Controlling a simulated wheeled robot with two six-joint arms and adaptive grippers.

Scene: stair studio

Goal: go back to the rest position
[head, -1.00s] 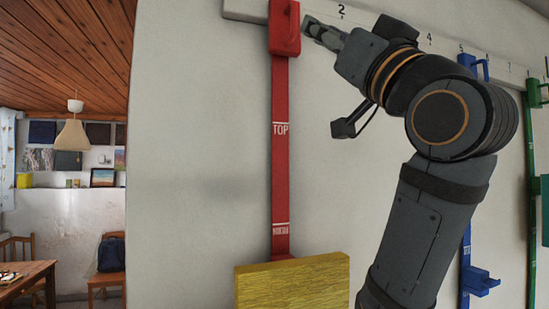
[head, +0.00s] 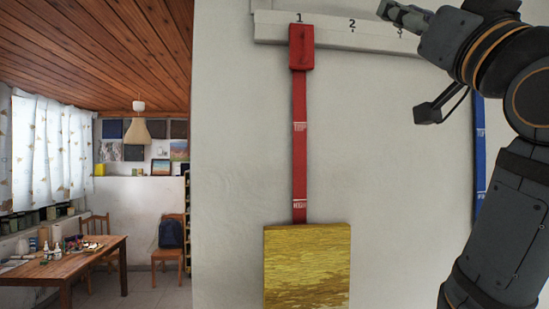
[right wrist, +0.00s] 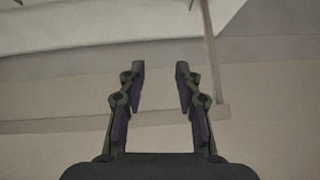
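My right arm runs down the right side of the head view. My left gripper is not in view.
A white numbered rail (head: 270,27) runs along the wall top. A red strap (head: 299,150) with a red block (head: 301,46) hangs at 1, above a yellow panel (head: 307,265). A blue strap (head: 479,145) is partly behind my arm. A wooden table (head: 62,266) and chairs stand far left.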

